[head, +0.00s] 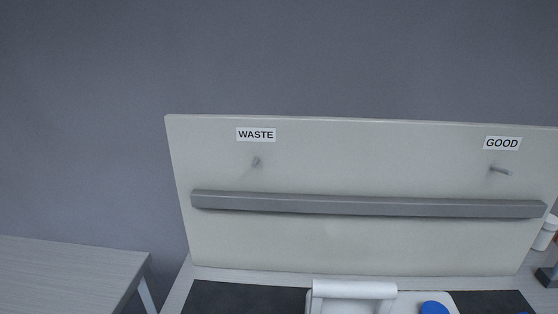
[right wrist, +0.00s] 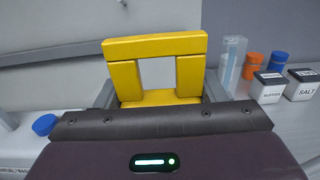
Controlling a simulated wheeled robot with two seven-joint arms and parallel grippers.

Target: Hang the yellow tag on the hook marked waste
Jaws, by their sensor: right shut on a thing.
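The yellow tag (right wrist: 155,46) is a thick frame with a square opening, seen upright in the right wrist view. My right gripper (right wrist: 160,98) is shut on its lower part, with a grey finger at each side. In the head view the waste hook (head: 257,161) is a small peg on the pale board, below the WASTE label (head: 256,135). Nothing hangs on it. Neither gripper nor the tag shows in the head view. My left gripper is in neither view.
The pale board (head: 330,243) carries a grey rail (head: 370,206) and a second peg (head: 502,171) under the GOOD label (head: 502,143). In the right wrist view, a clear container (right wrist: 232,62), orange and blue bottles and labelled jars (right wrist: 268,90) stand at the right.

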